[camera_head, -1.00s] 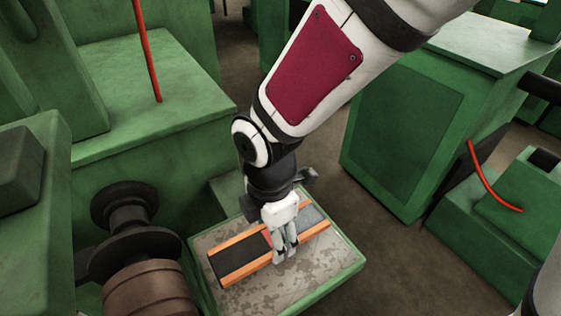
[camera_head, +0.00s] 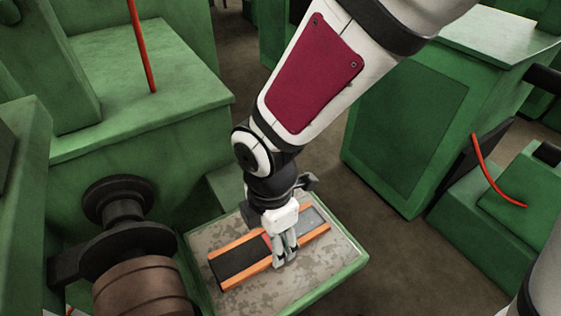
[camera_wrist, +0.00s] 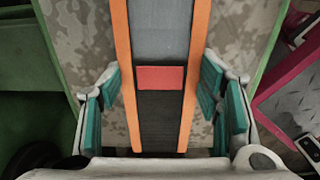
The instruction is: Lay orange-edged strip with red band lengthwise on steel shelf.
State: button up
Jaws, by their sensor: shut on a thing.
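The strip (camera_head: 238,266) has orange edges, a black part, a grey part and a red band between them. The red band (camera_wrist: 160,78) shows clearly in the wrist view. My gripper (camera_head: 284,262) is shut on the strip across its width, near the red band, with one teal-padded finger at each long edge. The strip is over the steel shelf (camera_head: 325,257), running from lower left to upper right in the head view, along the shelf's long direction. The strip looks close to the mottled surface; I cannot tell whether it touches. The gripper hides part of its middle.
The shelf has a green rim (camera_head: 325,291). A dark spindle with a brown roll (camera_head: 145,290) stands close to its left. Green machine blocks rise behind left (camera_head: 145,85) and at right (camera_head: 405,130). Brown floor lies open to the right of the shelf.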

jog(key=o, duration=1.2)
jog(key=shift+o, duration=0.2)
notch_tip(320, 180, up, 11)
jog(key=s+d+r+m+t, duration=0.1)
jog(key=d+r+m, duration=0.4)
jog(key=d+m, duration=0.6)
jog(key=s+d+r+m+t, duration=0.2)
jog(key=d+r+m+t, duration=0.2)
jog(key=d+m, duration=0.8)
jog(key=shift+d+r+m, duration=0.25)
jog(key=shift+r+m, duration=0.45)
jog(key=shift+m, duration=0.5)
